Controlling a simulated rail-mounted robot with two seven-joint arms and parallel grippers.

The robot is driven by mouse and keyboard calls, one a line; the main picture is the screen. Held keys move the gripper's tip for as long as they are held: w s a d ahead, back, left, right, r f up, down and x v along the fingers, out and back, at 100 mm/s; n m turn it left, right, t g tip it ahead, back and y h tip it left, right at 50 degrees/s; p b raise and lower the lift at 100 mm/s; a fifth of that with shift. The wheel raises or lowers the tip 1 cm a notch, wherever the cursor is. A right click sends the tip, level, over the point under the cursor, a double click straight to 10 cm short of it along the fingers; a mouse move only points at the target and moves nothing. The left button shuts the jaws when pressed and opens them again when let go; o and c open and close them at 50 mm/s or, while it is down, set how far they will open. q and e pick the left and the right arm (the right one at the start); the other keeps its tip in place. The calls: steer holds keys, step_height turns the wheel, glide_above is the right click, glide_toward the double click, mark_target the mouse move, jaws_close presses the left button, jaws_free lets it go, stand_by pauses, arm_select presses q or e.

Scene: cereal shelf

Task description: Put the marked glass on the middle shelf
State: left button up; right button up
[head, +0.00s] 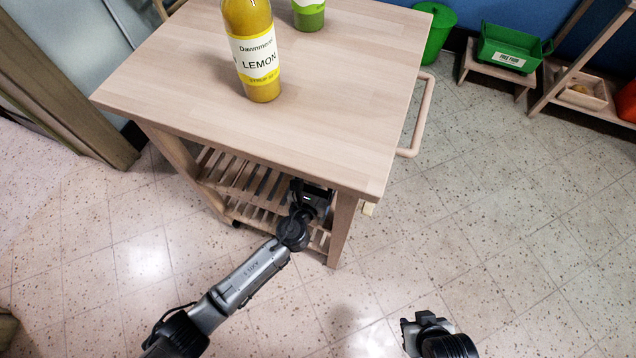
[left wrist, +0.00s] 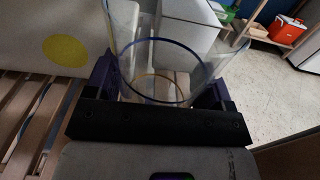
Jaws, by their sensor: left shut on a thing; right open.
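A clear glass (left wrist: 178,62) with a blue ring sits between the purple-padded fingers of my left gripper (left wrist: 160,82), which is shut on it. In the head view, my left arm reaches in under the top of a wooden trolley (head: 300,140), at its slatted middle shelf (head: 238,180). The tabletop hides the glass and the left fingers there. Whether the glass touches the slats cannot be told. My right gripper (head: 425,322) is open, low in front of the trolley, over the floor.
A white object with a yellow dot (left wrist: 68,48) stands by the slats, left of the glass. A lemon syrup bottle (head: 252,50) and a green-based container (head: 308,14) stand on the tabletop. The trolley's front leg (head: 341,232) is close to my left arm. Floor at right is clear.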

arm_select(q)
step_height(320, 180, down, 3)
steer(key=b, duration=0.3)
steer(key=shift+f, duration=0.3)
steer(key=shift+f, duration=0.15)
steer(key=o, duration=1)
